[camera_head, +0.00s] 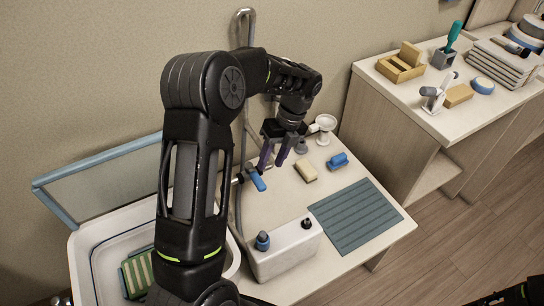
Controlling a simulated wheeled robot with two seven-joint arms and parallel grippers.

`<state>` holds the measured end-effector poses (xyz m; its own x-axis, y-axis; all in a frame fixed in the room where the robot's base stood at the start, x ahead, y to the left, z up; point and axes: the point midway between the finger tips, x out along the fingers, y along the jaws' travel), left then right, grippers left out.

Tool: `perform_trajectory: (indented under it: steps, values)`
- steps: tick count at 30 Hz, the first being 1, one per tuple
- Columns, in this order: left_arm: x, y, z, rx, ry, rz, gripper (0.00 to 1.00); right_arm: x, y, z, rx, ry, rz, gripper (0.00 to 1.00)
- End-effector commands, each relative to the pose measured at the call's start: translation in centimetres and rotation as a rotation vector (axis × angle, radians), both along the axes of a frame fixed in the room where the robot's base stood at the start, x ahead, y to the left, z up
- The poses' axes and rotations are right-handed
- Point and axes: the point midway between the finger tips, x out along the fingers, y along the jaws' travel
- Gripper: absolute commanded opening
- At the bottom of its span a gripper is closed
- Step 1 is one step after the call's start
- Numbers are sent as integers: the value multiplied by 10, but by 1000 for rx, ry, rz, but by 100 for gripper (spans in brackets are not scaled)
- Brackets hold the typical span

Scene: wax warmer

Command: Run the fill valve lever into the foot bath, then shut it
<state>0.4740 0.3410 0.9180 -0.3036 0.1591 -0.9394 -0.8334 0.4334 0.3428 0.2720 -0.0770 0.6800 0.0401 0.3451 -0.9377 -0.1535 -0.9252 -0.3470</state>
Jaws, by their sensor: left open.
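The fill valve lever (257,180) has a blue handle and sits on a thin metal pipe at the left edge of the counter. The foot bath (82,258) is a white basin at lower left, largely hidden by my left arm. A green-striped piece (137,273) shows inside it. My right gripper does not show.
A framed panel (110,178) stands behind the bath. A cluttered cabinet (400,97) is at right.

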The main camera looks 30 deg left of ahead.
Motion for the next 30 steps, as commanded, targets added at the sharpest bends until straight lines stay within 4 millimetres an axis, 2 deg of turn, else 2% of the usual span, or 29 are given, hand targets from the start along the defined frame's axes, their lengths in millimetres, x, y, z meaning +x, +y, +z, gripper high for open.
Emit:
perform_trajectory:
  steps: [11,30]
  values:
    - [-4,2,-13,0,1,2,42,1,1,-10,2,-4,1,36]
    - [-19,9,-61,0,0,2,42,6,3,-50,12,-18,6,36]
